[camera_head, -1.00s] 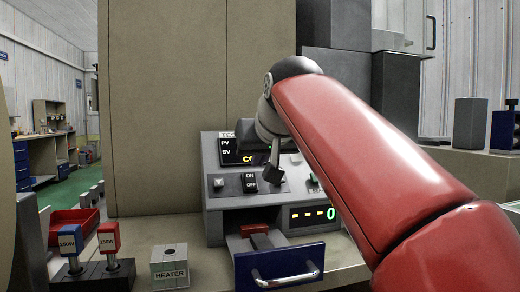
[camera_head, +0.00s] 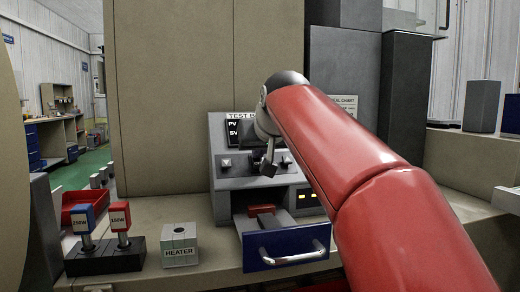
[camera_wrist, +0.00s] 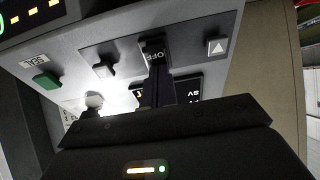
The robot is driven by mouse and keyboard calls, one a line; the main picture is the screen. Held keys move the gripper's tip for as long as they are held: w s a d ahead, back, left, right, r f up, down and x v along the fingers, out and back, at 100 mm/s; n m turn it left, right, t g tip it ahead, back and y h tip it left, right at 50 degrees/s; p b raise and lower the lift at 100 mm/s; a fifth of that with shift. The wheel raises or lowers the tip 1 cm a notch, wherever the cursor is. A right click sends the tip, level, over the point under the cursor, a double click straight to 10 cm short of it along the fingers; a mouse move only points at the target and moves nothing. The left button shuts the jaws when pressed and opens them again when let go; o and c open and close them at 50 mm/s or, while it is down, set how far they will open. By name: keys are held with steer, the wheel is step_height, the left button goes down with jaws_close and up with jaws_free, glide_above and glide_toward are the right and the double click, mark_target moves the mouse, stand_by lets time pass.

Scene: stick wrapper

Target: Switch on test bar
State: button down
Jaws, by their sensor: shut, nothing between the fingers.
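The test bar (camera_head: 222,185) is a grey machine with a sloped panel and a dark PV/SV display (camera_head: 233,131), partly hidden by my arm. My gripper (camera_head: 268,168) is shut and empty, in front of the panel's middle. In the wrist view, my gripper's fingers (camera_wrist: 157,80) point at the ON/OFF switch. The switch's OFF half (camera_wrist: 153,49) shows just beyond the fingertips; its ON half is hidden behind them. I cannot tell whether the tips touch the switch. Part of the lit display (camera_wrist: 187,90) shows behind the fingers.
Arrow buttons (camera_wrist: 217,47) flank the switch, and a green button (camera_wrist: 46,81) sits further left. A blue-fronted drawer (camera_head: 287,247) stands open below the panel. A HEATER block (camera_head: 179,245), two labelled plugs on a black base (camera_head: 105,257) and a red bin (camera_head: 85,206) stand left.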

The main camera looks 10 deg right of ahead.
steer(key=shift+w+f, duration=0.1)
steer(key=shift+f, duration=0.05)
steer(key=shift+r+p, duration=0.75)
steer(key=shift+r, duration=0.05)
steer(key=shift+r, duration=0.15)
steer(key=s+r+p, duration=0.1)
steer(key=s+r, duration=0.6)
steer(key=r, duration=0.4)
steer(key=shift+s+r, duration=0.15)
steer(key=shift+s, duration=0.25)
